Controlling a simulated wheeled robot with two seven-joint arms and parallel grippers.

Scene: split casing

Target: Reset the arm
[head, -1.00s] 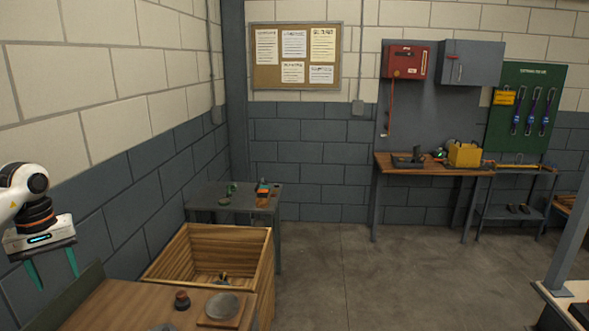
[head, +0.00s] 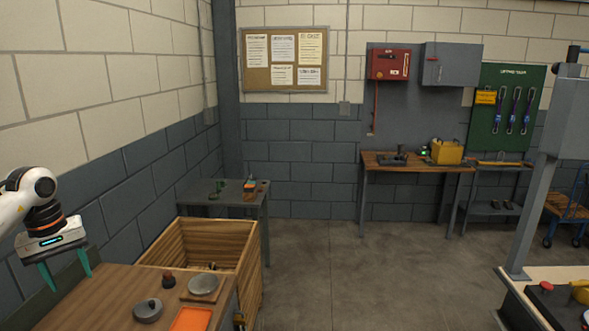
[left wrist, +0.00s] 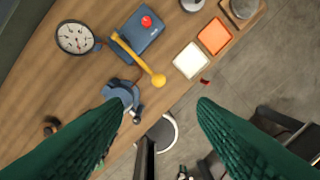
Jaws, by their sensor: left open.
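My left gripper (head: 66,274) is at the left of the head view, raised above the wooden bench (head: 118,290). Its two green fingers are spread with nothing between them. In the left wrist view the open fingers (left wrist: 165,120) frame the bench edge from above. No object touches them there. My right gripper does not show in either view.
The bench holds a dial gauge (left wrist: 75,37), a blue box with a red button (left wrist: 138,33), a yellow-handled tool (left wrist: 137,58), a white tray (left wrist: 191,60) and an orange tray (head: 191,319). A wooden crate (head: 240,262) stands behind it. Open floor (head: 350,270) lies right.

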